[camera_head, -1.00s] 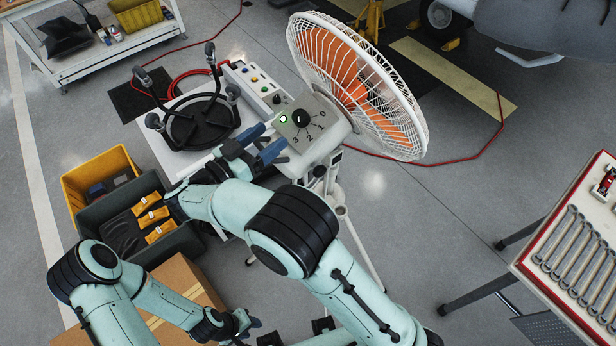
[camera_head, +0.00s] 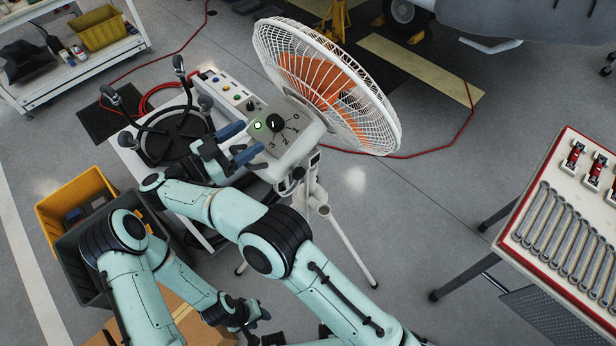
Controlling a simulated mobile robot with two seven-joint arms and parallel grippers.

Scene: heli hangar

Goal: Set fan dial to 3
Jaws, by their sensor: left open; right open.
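The white standing fan (camera_head: 328,85) has an orange rotor behind a wire cage. Its grey control box (camera_head: 301,143) carries a black round dial (camera_head: 275,123) with marks 0, 1, 2 and 3 and a lit green light (camera_head: 257,125). I cannot tell clearly which mark the dial points at. My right gripper (camera_head: 243,142), with blue fingers, is open just left of the control box, beside the dial and apart from it. Nothing is between its fingers. My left gripper (camera_head: 257,318) is open low in the picture, far from the fan.
A cart left of the fan holds a black round stand (camera_head: 176,137) and a button panel (camera_head: 228,94). A yellow bin (camera_head: 70,200) and a dark bin stand at left, above a cardboard box (camera_head: 180,318). A wrench table (camera_head: 535,220) is at right. The floor between is clear.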

